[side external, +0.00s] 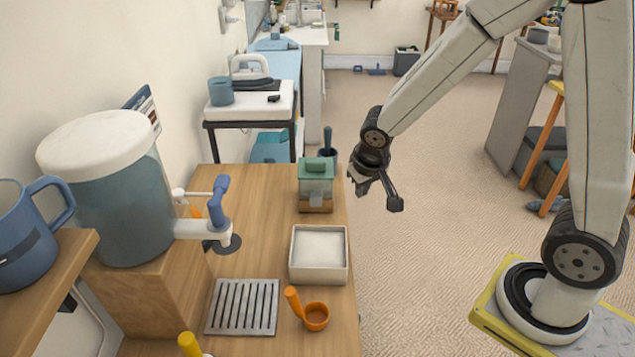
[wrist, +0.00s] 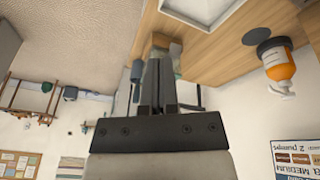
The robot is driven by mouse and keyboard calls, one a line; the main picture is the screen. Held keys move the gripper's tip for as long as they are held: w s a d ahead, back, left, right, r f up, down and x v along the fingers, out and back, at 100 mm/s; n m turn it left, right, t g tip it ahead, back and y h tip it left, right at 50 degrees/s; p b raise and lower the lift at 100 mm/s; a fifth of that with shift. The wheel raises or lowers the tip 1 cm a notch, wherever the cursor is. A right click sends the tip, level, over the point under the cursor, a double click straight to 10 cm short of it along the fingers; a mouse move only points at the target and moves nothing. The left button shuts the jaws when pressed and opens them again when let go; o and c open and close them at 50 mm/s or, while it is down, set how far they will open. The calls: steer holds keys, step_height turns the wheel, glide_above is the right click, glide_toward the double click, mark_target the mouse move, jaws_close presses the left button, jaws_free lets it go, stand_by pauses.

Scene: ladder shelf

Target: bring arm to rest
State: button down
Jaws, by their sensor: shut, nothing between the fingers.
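My gripper (side external: 362,188) hangs in the air just right of the wooden counter's right edge, beyond the white square tray and near the green-lidded container. Its fingers are together and empty. In the wrist view my gripper (wrist: 158,70) points up the picture with both dark fingers side by side. Behind the fingertips are the counter edge and part of the green-lidded container, mostly hidden. My arm is raised and reaches left from its base, with the elbow out of the picture at the top.
The wooden counter (side external: 257,190) holds a green-lidded container (side external: 316,180), a white square tray (side external: 319,250), a slatted grille (side external: 243,306), an orange scoop (side external: 315,316) and a large lidded dispenser (side external: 120,200). An orange bottle (wrist: 279,70) shows in the wrist view. Carpeted floor (side external: 430,220) right of the counter is clear.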

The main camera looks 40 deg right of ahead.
steer(key=s+a+r+n+y, duration=0.1)
steer(key=s+a+n+y, duration=0.1)
steer(key=s, duration=0.7)
steer(key=shift+a+r+n, duration=0.25)
steer(key=shift+a+n, duration=0.1)
steer(key=shift+n, duration=0.15)
